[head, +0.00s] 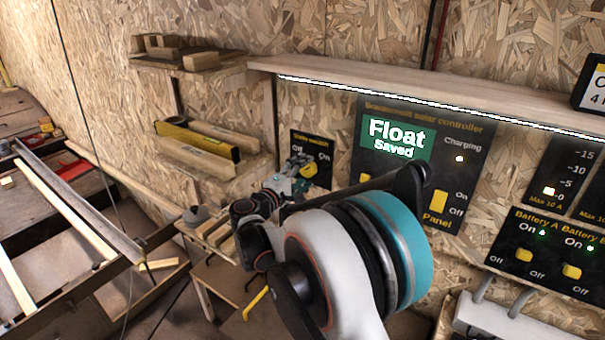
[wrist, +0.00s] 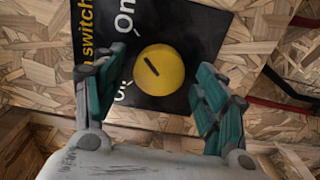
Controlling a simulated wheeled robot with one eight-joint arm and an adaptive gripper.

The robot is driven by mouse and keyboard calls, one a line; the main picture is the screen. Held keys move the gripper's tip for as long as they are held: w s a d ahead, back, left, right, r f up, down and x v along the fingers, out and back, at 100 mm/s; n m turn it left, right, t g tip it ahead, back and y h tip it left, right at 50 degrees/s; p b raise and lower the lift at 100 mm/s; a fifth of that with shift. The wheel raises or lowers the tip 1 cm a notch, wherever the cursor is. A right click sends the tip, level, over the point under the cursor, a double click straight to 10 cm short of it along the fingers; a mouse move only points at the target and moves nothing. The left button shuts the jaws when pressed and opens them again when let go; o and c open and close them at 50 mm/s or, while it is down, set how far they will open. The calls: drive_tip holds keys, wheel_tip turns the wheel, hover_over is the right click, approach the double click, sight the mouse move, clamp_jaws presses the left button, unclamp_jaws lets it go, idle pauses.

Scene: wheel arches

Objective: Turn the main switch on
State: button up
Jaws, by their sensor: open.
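The main switch is a round yellow knob (wrist: 165,75) on a black panel (wrist: 200,30), with "On" and "Off" printed beside it in the wrist view. A dark line on the knob slants up and left, roughly towards "On". The head view shows this small panel (head: 321,145) on the wall left of the solar controller; my gripper covers part of it. My gripper (wrist: 152,75) is open, with one teal finger on each side of the knob. The left fingertip covers part of the lettering. I cannot tell whether either finger touches the knob.
The solar controller panel (head: 470,148) with a "Float" screen and the battery switch panel (head: 548,275) are on the wall to the right. A wooden shelf (head: 430,92) runs above. Small shelves with a yellow level (head: 190,137) are to the left.

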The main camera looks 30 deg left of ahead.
drive_tip(key=s+a, duration=0.1)
drive_tip(key=s, duration=1.1)
drive_tip(key=shift+w, duration=0.1)
